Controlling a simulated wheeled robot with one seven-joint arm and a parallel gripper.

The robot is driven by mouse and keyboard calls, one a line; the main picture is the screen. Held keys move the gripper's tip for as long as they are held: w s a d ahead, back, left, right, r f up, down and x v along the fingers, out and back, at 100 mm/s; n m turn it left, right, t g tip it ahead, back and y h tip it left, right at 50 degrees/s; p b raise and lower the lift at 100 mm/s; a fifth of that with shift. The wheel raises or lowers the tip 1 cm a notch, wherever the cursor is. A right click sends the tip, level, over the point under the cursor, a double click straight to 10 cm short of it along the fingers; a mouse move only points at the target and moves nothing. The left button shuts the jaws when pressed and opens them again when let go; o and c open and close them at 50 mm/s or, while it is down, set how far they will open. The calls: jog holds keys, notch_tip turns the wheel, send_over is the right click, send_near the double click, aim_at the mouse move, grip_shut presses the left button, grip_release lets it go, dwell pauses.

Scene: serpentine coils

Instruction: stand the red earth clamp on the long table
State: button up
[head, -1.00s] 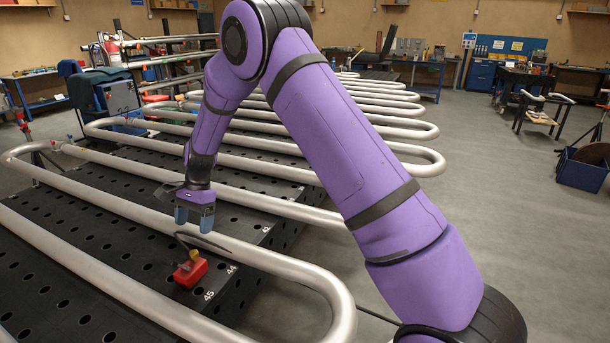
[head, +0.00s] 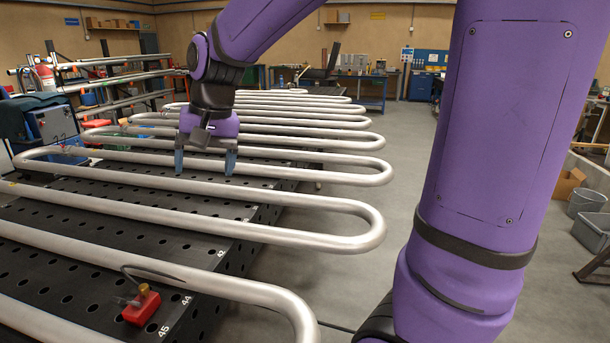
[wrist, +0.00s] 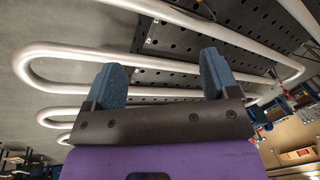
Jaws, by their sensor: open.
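The red earth clamp (head: 140,308), with a brass knob on top and a dark lead curving from it, sits on the long black perforated table (head: 45,268) near its right edge, by the marks 44 and 45. It looks upright. My gripper (head: 205,170) is open and empty, fingers down, above the coils farther along the table and well away from the clamp. In the wrist view the two blue fingers (wrist: 162,68) are wide apart with only pipe and table behind them. The clamp does not show there.
Silver serpentine pipe coils (head: 310,240) lie along the table, their bends overhanging its right edge. One pipe run passes close behind the clamp. Open grey floor (head: 345,275) lies right of the table. Bins (head: 586,202) stand at the far right.

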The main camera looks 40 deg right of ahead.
jog(key=s+d+r+n+t+h, duration=0.1)
jog(key=s+d+n, duration=0.1)
jog(key=s, duration=0.8)
jog(key=s+d+r+n+t+h, duration=0.1)
jog(key=s+d, duration=0.3)
jog(key=s, duration=0.6)
jog(key=shift+n+t, duration=0.6)
jog(key=shift+n, duration=0.1)
jog(key=shift+d, duration=0.1)
